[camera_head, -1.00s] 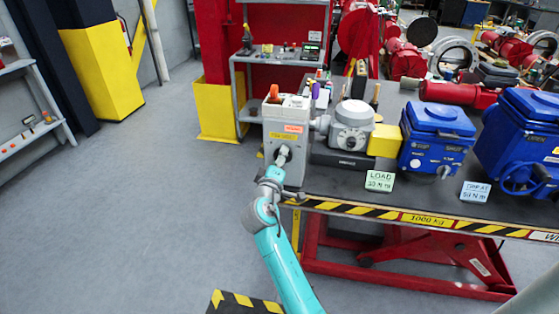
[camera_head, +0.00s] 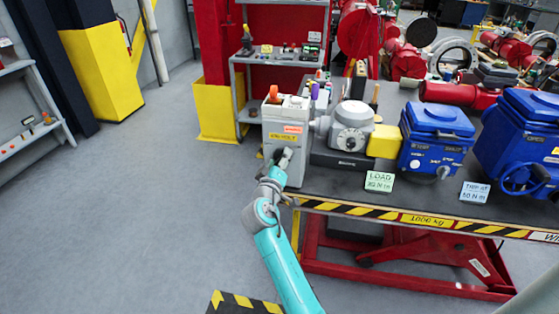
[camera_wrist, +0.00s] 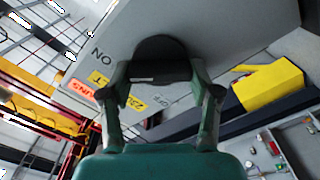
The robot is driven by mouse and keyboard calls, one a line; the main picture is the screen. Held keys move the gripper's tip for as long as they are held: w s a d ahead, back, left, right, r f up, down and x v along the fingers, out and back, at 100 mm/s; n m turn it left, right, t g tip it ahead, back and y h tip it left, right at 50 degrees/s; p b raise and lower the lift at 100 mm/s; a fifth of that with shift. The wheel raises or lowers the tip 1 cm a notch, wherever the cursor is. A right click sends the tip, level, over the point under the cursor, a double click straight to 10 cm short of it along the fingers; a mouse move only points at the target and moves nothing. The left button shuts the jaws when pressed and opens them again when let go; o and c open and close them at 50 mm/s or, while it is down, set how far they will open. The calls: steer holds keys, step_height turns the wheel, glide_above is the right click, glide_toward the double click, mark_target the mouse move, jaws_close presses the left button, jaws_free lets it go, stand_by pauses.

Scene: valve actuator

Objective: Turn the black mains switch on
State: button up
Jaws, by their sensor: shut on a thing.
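The black mains switch (camera_wrist: 160,48) is a round dark knob on the face of the grey cabinet (camera_head: 285,118). In the wrist view, the "ON" mark lies to its left and the "OFF" mark below it, partly by the right finger. My gripper (camera_wrist: 160,74) is shut on the knob, with one finger on each side of its dark grip bar. In the head view, my gripper (camera_head: 282,157) is against the cabinet's front and hides most of the switch. I cannot tell exactly which mark the knob points to.
The cabinet stands at the left end of the dark bench (camera_head: 330,185). A grey actuator (camera_head: 351,126), a yellow box (camera_head: 384,140) and blue actuators (camera_head: 436,137) stand to its right. The floor left of my arm is clear.

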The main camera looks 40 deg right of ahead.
steer(key=shift+f, duration=0.1)
steer(key=o, duration=1.1)
steer(key=shift+o, duration=0.2)
steer(key=shift+s+a, duration=0.1)
steer(key=v, duration=1.1)
steer(key=shift+s+a, duration=0.25)
steer(key=shift+s, duration=0.05)
